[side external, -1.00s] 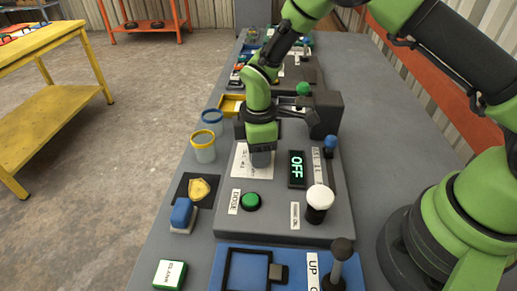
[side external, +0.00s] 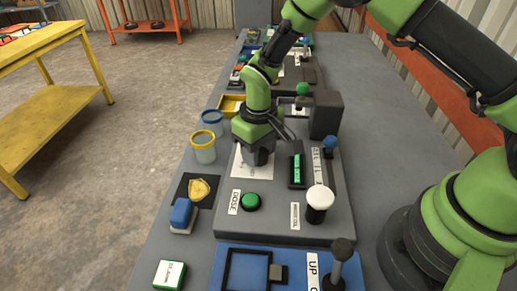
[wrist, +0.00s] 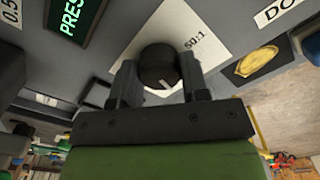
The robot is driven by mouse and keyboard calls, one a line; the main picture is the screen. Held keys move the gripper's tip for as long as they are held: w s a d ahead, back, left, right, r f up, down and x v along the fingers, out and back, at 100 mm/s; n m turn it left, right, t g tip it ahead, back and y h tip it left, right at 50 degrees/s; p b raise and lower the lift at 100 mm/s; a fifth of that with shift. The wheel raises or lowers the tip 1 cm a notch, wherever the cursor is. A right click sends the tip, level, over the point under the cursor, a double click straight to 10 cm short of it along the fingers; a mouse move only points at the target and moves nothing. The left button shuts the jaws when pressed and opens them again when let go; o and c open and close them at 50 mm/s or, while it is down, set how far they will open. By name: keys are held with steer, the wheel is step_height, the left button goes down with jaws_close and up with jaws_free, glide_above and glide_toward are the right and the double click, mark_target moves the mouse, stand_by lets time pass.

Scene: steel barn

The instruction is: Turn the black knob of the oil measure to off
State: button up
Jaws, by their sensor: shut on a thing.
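The black knob (wrist: 158,62) of the oil measure stands in the middle of the wrist view, on a white dial card (wrist: 205,30) that reads 50:1. A pale pointer line on the knob points down and slightly right in that view. My gripper (wrist: 161,70) has one finger on each side of the knob and is shut on it. In the side view my gripper (side external: 258,158) hides the knob over the card (side external: 243,168). The display (side external: 297,170) shows green lettering; the wrist view (wrist: 72,14) shows its start as "PRES".
On the same grey panel are a green dose button (side external: 250,201) and a white-topped knob (side external: 320,198). A blue-knobbed lever (side external: 330,143) stands to the right. Jars with yellow (side external: 204,146) and blue (side external: 212,121) rims stand left of the panel.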

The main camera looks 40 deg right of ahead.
steer(key=m, duration=1.2)
steer(key=shift+s, duration=0.1)
steer(key=shift+m, duration=0.3)
stand_by(0.3)
steer(key=o, duration=0.9)
step_height(320, 180, up, 10)
